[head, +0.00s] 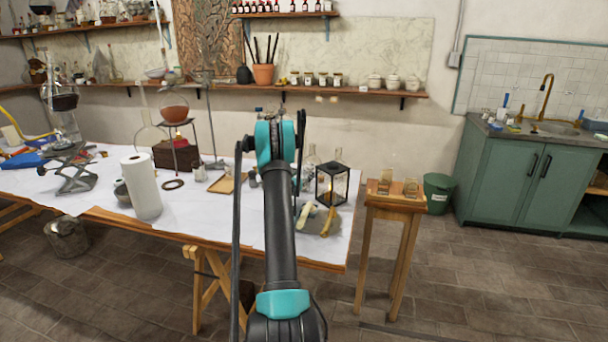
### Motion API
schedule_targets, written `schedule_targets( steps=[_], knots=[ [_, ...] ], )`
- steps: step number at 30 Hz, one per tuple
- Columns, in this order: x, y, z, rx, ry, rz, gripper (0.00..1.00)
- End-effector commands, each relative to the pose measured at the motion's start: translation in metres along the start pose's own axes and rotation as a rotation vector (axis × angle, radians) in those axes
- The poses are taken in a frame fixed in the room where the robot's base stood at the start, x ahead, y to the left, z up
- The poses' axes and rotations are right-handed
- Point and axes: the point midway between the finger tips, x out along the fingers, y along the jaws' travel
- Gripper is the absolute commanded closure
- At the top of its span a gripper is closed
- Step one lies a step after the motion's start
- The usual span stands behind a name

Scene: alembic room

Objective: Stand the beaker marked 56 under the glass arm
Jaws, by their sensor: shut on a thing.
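My arm reaches forward over the table, and its teal joint (275,140) is near the middle of the head view. My gripper is hidden behind the arm, so I cannot see its fingers or anything between them. No marking 56 is readable on any vessel.
A paper towel roll (141,187), a jack stand (74,170) and a black lantern (332,184) stand on the table. A small wooden stand (396,203) at right holds two small vessels. A green bin (438,192) is behind it. Floor is clear at front right.

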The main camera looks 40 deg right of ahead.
Motion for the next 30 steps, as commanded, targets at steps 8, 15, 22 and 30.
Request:
schedule_targets(
  steps=[8,15,22,30],
  knots=[
    [-0.0001,0.0,-0.001,0.0,0.0,0.0,0.72],
    [0.0,0.0,-0.001,0.0,0.0,0.0,0.18],
    [-0.0001,0.0,-0.001,0.0,0.0,0.0,0.18],
    [0.0,0.0,-0.0011,0.0,0.0,0.0,0.04]
  ],
)
